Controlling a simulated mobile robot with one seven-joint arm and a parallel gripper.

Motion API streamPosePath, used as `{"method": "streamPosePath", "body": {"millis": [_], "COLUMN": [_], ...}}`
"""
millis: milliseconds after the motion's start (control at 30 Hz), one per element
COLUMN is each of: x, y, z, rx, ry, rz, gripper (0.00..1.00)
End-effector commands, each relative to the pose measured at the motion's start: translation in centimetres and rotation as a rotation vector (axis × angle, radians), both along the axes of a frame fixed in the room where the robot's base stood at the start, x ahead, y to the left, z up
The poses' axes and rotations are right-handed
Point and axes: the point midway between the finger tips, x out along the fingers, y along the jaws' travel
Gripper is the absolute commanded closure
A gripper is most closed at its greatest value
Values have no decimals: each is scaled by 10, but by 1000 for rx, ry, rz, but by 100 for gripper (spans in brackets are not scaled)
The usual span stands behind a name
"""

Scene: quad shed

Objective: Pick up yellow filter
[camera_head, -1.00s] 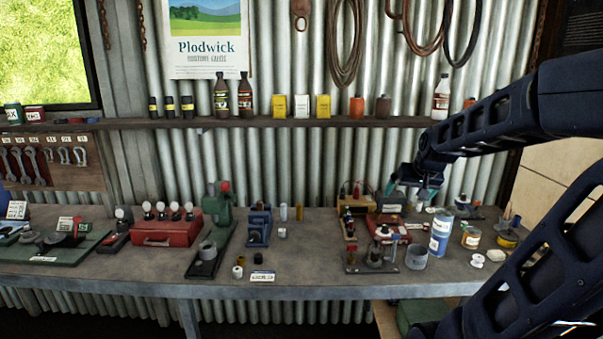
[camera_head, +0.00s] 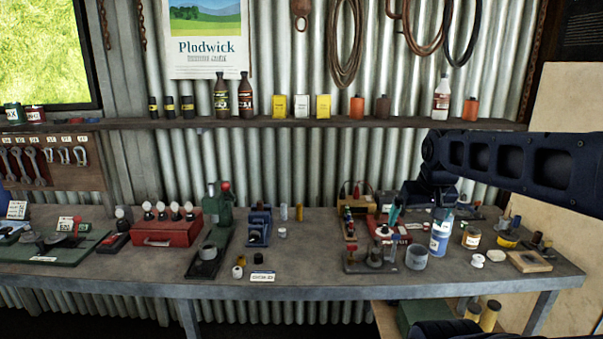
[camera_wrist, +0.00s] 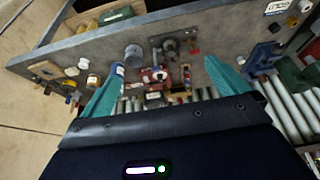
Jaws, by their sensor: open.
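Two larger yellow cylinders (camera_head: 490,315) show low at the right, below the bench top. I cannot tell for sure which of these is the yellow filter. My gripper (camera_wrist: 163,82) is open and empty, its teal fingers spread above the right part of the bench.
The workbench (camera_head: 330,270) holds a red toolbox (camera_head: 165,228), a blue device (camera_head: 258,227), a blue-white can (camera_head: 440,232), a grey cup (camera_head: 416,257) and a wooden block (camera_head: 529,262). A shelf (camera_head: 345,122) with bottles runs behind. The bench's front middle is fairly clear.

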Motion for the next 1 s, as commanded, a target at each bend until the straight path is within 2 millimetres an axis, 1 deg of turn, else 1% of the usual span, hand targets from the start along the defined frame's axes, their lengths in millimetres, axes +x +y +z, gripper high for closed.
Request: {"method": "streamPosePath", "body": {"millis": [33, 67, 200, 267, 300, 567, 667, 767, 867, 1000], "x": [0, 0, 0, 0, 0, 1, 8, 24, 48, 85], "y": [0, 0, 0, 0, 0, 0, -1, -4, -8, -16], "z": [0, 0, 0, 0, 0, 1, 4, 10, 19, 29], "rx": [0, 0, 0, 0, 0, 2, 8, 22, 45, 76], "ry": [0, 0, 0, 0, 0, 0, 4, 14, 27, 45], "rz": [0, 0, 0, 0, 0, -1, -19, -60, -121, -216], "gripper": [0, 4, 31, 43, 46, 46, 46, 46, 46, 46]}}
